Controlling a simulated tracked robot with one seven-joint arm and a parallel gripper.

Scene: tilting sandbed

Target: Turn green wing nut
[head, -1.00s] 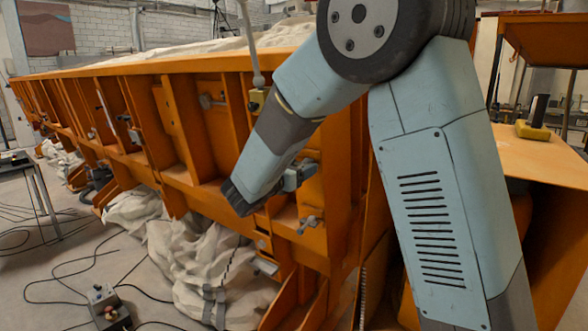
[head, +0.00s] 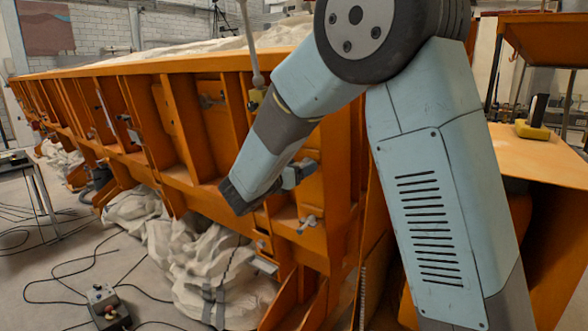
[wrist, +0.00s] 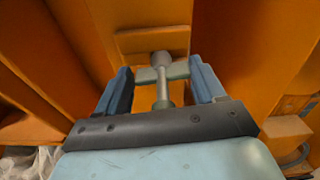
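In the wrist view, a pale grey-green wing nut (wrist: 146,74) sits on a shaft against an orange panel. My gripper (wrist: 160,80) is around it, with one blue-grey finger on each side of its wings. The fingers stand wide apart, and the wing ends come close to their inner faces. I cannot tell whether they touch. In the head view my gripper (head: 298,174) is at the orange frame's side, and the wing nut between the fingers is hidden there.
Another grey wing nut-like fitting (head: 307,223) is on the orange frame (head: 180,145) just below my gripper. Vertical orange ribs flank the work spot. Crumpled pale sheeting (head: 205,265) and a control box (head: 108,307) with cables lie on the floor.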

